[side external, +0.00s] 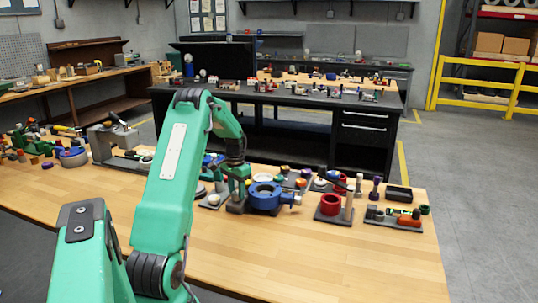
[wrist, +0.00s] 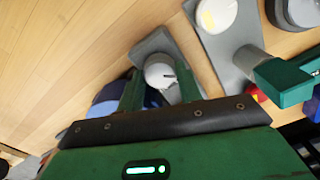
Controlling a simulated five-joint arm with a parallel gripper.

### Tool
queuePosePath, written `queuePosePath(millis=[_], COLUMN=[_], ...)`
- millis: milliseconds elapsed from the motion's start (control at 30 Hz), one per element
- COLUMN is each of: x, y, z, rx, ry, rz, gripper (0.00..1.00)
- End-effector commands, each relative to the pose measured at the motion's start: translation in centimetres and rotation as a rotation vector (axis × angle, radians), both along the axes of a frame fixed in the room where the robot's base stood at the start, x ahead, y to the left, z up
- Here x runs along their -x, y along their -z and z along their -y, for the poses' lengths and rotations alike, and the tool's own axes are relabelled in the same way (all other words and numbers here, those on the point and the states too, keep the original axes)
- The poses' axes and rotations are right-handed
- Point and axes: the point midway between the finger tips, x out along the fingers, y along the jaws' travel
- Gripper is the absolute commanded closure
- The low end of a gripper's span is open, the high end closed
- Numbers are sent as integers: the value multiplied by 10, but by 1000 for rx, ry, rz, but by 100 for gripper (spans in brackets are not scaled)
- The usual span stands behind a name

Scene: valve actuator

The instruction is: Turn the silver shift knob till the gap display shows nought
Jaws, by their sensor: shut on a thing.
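The silver shift knob (wrist: 158,70) is a pale round knob with a dark mark, on a grey plate (wrist: 152,45) in the wrist view. My gripper (wrist: 160,80) has its two green fingers on either side of the knob and is shut on it. In the side view my gripper (side external: 237,205) is down at the bench, just left of a blue round valve body (side external: 265,196). The knob is hidden there behind the fingers. I cannot make out a gap display with a readable number.
In the wrist view a plate with a white and yellow round part (wrist: 216,15) and a green-ended grey part (wrist: 285,80) lie close right. A red ring (side external: 331,204) stands on a base right of the blue valve. The wooden bench (side external: 330,265) is clear in front.

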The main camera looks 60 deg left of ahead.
Motion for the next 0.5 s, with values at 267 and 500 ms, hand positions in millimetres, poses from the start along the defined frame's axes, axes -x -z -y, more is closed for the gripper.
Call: queuePosePath(millis=[267, 500], x=[0, 0], y=[-2, -2], z=[0, 1], rx=[0, -1], ry=[260, 453], rz=[1, 1], gripper=[87, 87])
